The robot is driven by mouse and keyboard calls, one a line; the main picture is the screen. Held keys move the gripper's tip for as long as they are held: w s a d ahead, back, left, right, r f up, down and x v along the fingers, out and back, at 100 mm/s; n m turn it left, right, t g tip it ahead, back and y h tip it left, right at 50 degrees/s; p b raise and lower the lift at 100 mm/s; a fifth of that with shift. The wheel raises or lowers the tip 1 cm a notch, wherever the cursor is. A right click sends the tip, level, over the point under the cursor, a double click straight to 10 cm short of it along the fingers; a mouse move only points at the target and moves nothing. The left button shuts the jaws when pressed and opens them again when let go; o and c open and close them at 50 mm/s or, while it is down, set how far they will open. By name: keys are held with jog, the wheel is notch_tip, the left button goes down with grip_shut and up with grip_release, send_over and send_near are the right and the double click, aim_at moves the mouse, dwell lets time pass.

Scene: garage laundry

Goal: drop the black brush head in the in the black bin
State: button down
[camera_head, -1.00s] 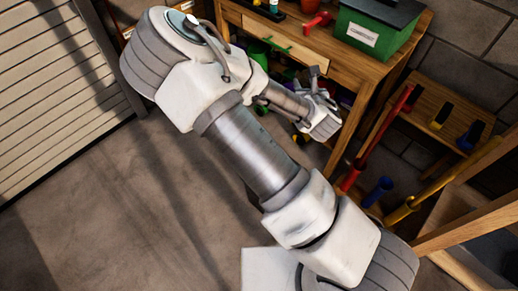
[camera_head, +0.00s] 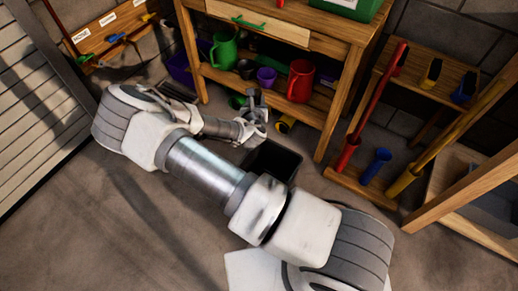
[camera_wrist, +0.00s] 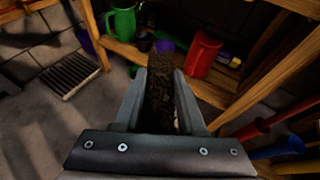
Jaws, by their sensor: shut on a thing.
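The black brush head (camera_wrist: 159,88) is dark and bristly in the wrist view, held upright between the two fingers of my gripper (camera_wrist: 160,82). In the head view my gripper (camera_head: 255,103) is in front of the workbench's lower shelf, and the brush head is hard to make out there. The black bin (camera_head: 284,163) stands open on the floor, just below and right of my gripper in the picture. My arm hides part of it. I cannot make out the bin in the wrist view.
The wooden workbench (camera_head: 318,33) stands behind, with a green can (camera_head: 224,49), a red jug (camera_head: 300,80) and a purple cup (camera_head: 266,77) on its lower shelf. A wooden rack (camera_head: 362,188) with coloured tools is at right.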

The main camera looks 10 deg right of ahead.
jog(key=s+f+m+g+h+b, duration=0.1)
jog(key=f+b, duration=0.8)
jog(key=f, duration=2.2)
jog(key=shift+s+d+f+m+h, duration=0.3)
jog(key=shift+s+m+h, duration=0.5)
jog(key=shift+s+h, duration=0.25)
jog(key=shift+c, duration=2.1)
grip_release()
jog(key=shift+s+a, duration=0.1)
jog(key=p+v, duration=0.4)
jog(key=v, duration=1.3)
jog(key=shift+s+r, duration=0.15)
jog(key=shift+r, duration=0.05)
